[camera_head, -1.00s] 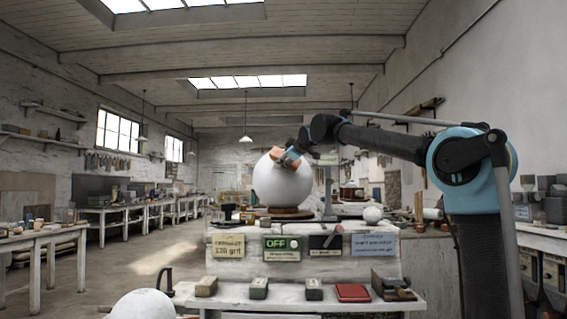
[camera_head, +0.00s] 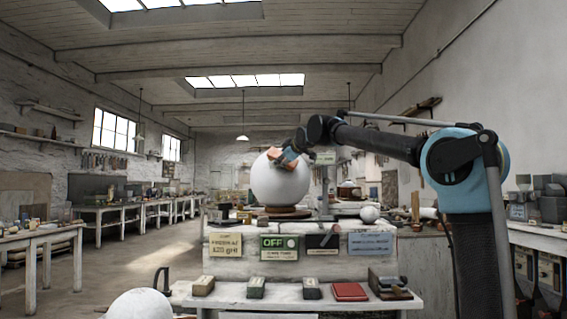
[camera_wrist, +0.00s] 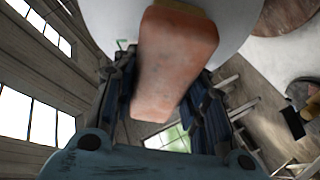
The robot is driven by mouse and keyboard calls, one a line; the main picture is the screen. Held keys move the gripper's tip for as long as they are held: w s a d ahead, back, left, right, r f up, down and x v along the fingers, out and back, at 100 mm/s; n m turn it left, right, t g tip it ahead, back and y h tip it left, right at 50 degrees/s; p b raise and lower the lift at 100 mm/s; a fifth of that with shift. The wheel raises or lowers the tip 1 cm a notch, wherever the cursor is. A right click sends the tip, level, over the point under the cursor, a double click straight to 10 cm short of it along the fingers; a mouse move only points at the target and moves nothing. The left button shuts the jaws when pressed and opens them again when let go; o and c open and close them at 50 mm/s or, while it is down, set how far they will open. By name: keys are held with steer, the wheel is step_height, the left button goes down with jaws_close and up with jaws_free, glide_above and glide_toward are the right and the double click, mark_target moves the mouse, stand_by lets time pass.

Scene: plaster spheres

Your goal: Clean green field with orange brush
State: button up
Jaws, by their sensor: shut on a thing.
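My gripper (camera_head: 284,156) is shut on an orange-red block (camera_wrist: 176,58), which I take as the orange brush; no bristles show. The brush also shows in the head view (camera_head: 275,154), against the upper part of a large white plaster sphere (camera_head: 280,184). The sphere lies behind the brush in the wrist view (camera_wrist: 108,18). I cannot tell whether brush and sphere touch. The sphere rests on a brown round base (camera_head: 287,211) on the workbench. I cannot make out a green field on the sphere; the brush and gripper hide part of its top.
A green OFF sign (camera_head: 279,243) is on the bench front (camera_head: 340,268). Several blocks and a red pad (camera_head: 349,291) lie on the lower shelf. Another white sphere (camera_head: 141,305) is at the lower left.

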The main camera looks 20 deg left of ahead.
steer(key=shift+w+a+f, duration=0.1)
steer(key=shift+w, duration=0.15)
steer(key=shift+d+f, duration=0.3)
steer(key=shift+d, duration=0.2)
steer(key=shift+d+f, duration=0.25)
steer(key=shift+d, duration=0.25)
steer(key=shift+a, duration=0.1)
steer(key=shift+s+a+r, duration=0.1)
steer(key=shift+a+r, duration=0.45)
steer(key=shift+a, duration=0.4)
steer(key=shift+a+r, duration=0.5)
steer(key=shift+a, duration=0.4)
steer(key=shift+d, duration=0.1)
steer(key=shift+d+f, duration=0.55)
steer(key=shift+d, duration=0.4)
steer(key=shift+d+f, duration=0.5)
steer(key=shift+d, duration=0.4)
steer(key=shift+w, duration=0.2)
